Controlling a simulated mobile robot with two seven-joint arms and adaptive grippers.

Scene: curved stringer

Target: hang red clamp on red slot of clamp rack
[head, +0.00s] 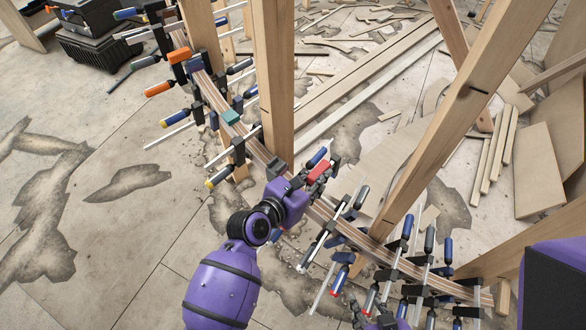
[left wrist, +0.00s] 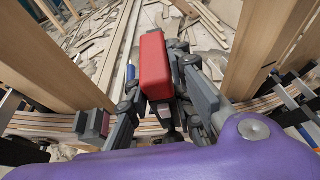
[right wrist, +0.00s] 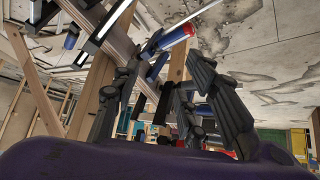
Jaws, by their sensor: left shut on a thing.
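The red clamp (head: 319,171) is at my left gripper (head: 308,180), just above the curved wooden stringer in the head view. Its red block shows large between the fingers of my left gripper (left wrist: 170,95) in the left wrist view (left wrist: 154,66). The left gripper is shut on the clamp; the fingers hide part of it. My right gripper (head: 376,319) is low at the bottom edge of the head view, near the stringer's lower end. In the right wrist view its fingers (right wrist: 165,75) are spread apart, with nothing clearly held. I cannot make out the clamp rack or its red slot.
The curved stringer (head: 262,157) carries many clamps with blue, orange and black handles sticking out on both sides. Upright wooden posts (head: 272,80) stand beside it. Planks and offcuts (head: 490,150) lie on the floor behind. The floor at left is mostly clear.

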